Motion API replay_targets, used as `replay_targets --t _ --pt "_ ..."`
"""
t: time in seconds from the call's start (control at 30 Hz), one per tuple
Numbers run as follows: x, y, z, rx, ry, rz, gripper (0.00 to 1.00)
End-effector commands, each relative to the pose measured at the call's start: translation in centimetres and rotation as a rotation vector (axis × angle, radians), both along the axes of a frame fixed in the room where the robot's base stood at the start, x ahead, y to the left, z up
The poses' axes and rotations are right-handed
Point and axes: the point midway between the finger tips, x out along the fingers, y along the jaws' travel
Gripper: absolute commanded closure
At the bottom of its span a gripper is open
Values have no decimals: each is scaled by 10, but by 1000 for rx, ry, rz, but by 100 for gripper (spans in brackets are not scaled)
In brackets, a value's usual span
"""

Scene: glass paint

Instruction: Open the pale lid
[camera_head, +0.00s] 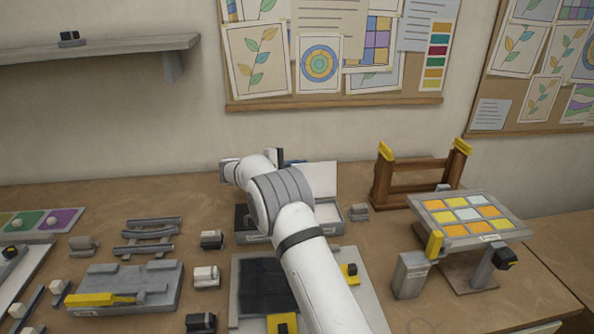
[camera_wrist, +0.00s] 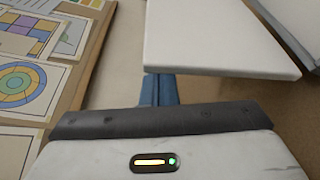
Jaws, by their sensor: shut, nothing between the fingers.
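The pale lid (camera_head: 318,179) stands raised at the back of a low grey box (camera_head: 333,229), partly hidden by my arm in the head view. In the wrist view the lid (camera_wrist: 215,38) is a flat pale panel across the upper right. My gripper (camera_wrist: 157,88) is shut and empty. Its blue fingers reach up to the lid's near edge in that view. I cannot tell whether they touch it. In the head view my arm hides most of the gripper and the left part of the box.
A wooden rack (camera_head: 420,178) and a raised panel of coloured tiles (camera_head: 470,216) stand to the right. A dark pad on a grey board (camera_head: 240,310) lies in front. Several small blocks and trays fill the left of the table. A pinboard (camera_head: 335,100) hangs behind.

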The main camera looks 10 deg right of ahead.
Motion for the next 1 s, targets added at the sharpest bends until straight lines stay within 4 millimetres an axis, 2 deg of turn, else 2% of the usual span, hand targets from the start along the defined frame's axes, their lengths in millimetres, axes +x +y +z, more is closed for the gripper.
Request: replay_targets --t 0.03,0.3,0.77,0.87,1.0 --pt "-3 0 -5 -1 -28 0 100" --pt "-12 0 5 -1 -136 1 100" --pt "-13 2 9 0 -150 2 100" --pt "-15 9 10 0 -150 3 100" --pt "-22 31 11 1 -150 5 100"
